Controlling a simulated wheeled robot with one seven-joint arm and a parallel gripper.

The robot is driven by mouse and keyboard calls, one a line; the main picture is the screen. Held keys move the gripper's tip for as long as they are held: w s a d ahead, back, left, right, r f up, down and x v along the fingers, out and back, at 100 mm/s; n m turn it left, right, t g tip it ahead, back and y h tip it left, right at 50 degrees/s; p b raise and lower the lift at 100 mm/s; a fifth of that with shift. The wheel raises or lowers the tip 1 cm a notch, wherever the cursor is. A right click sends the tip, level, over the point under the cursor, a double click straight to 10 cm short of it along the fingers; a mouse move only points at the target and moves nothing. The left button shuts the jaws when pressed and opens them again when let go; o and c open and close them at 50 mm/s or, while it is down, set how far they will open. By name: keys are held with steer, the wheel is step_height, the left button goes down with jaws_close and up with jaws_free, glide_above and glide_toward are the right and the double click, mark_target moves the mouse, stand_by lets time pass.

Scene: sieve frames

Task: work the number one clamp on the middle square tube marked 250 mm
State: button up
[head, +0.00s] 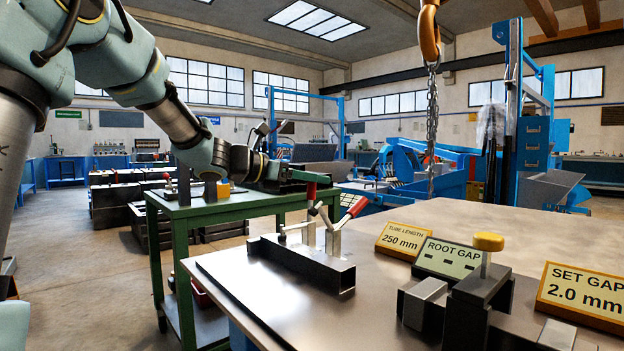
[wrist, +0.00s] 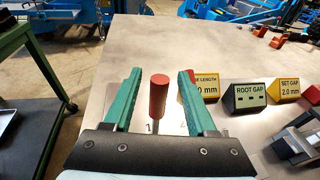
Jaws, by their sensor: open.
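The dark square tube (head: 310,265) lies on the steel table, with the yellow sign "TUBE LENGTH 250 mm" (head: 403,241) behind it to the right. Two toggle clamps with red handles stand at the tube. The left clamp's handle (head: 311,192) stands upright; the right clamp's handle (head: 357,206) tilts to the right. My gripper (head: 314,178) is open at the left clamp's handle. In the wrist view an upright red handle (wrist: 158,95) stands between my gripper's two green fingers (wrist: 160,74), with gaps on both sides. The tube is mostly hidden there.
A "ROOT GAP" block (head: 447,258), a "SET GAP 2.0 mm" sign (head: 583,292) and a fixture with a yellow knob (head: 488,242) stand on the right. A green cart (head: 225,208) is at the left. A hook and chain (head: 431,110) hang above the table.

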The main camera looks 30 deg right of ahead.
steer(key=p+v, duration=0.1)
steer(key=v, duration=0.9)
steer(key=shift+a, duration=0.4)
